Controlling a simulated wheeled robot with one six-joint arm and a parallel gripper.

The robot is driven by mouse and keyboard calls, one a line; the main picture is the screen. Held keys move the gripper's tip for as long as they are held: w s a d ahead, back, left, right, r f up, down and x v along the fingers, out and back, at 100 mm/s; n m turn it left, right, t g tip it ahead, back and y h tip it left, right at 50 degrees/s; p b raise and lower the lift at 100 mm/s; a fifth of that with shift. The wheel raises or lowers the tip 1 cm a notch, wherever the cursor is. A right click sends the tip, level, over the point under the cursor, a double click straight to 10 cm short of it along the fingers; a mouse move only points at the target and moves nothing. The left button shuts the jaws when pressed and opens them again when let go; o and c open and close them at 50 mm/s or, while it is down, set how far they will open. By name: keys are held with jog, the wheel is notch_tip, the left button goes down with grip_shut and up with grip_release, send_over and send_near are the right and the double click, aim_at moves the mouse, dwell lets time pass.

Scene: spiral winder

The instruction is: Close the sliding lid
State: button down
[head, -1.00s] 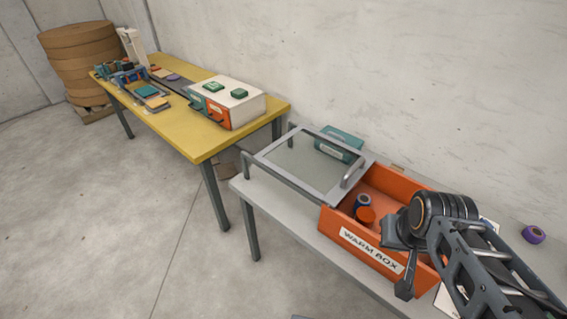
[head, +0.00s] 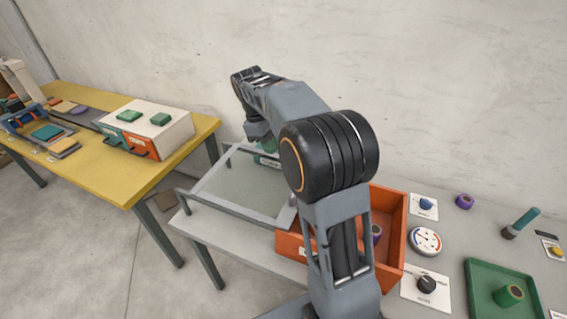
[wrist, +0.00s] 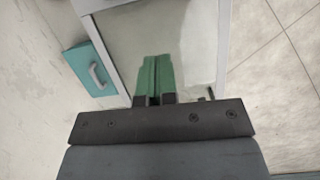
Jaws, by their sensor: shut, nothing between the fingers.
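The sliding lid (head: 238,188) is a grey-framed clear panel with raised bar handles. It lies to the left of the orange warm box (head: 393,235), whose visible right part is uncovered. My arm hides much of the box and the lid's right end. A purple spool (head: 376,234) shows inside the box. My gripper (wrist: 155,60) has green fingers, pressed together and empty. In the wrist view they appear over the lid's panel (wrist: 180,32); I cannot tell whether they touch it. In the head view the fingers are not clear behind my arm.
A teal block with a handle (wrist: 90,68) stands beside the lid on the wall side. A yellow table (head: 110,172) is at left. Right of the box are a round dial (head: 425,241), a black knob (head: 426,284) and a green tray (head: 485,275).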

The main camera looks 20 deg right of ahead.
jog(key=x, duration=0.3)
jog(key=w+x, duration=0.1)
jog(key=x, duration=0.5)
jog(key=shift+w+d+f, duration=0.15)
jog(key=shift+w+d, duration=0.1)
jog(key=shift+w, duration=0.15)
jog(key=shift+s+d+f, duration=0.3)
jog(key=shift+s+d, duration=0.15)
jog(key=shift+s, duration=0.05)
jog(key=shift+s+d+f, duration=0.25)
jog(key=shift+s+d, duration=0.25)
jog(key=shift+s, duration=0.05)
jog(key=shift+s+d+f+p, duration=0.2)
jog(key=shift+s+d+p, duration=0.1)
jog(key=shift+s+d, duration=0.25)
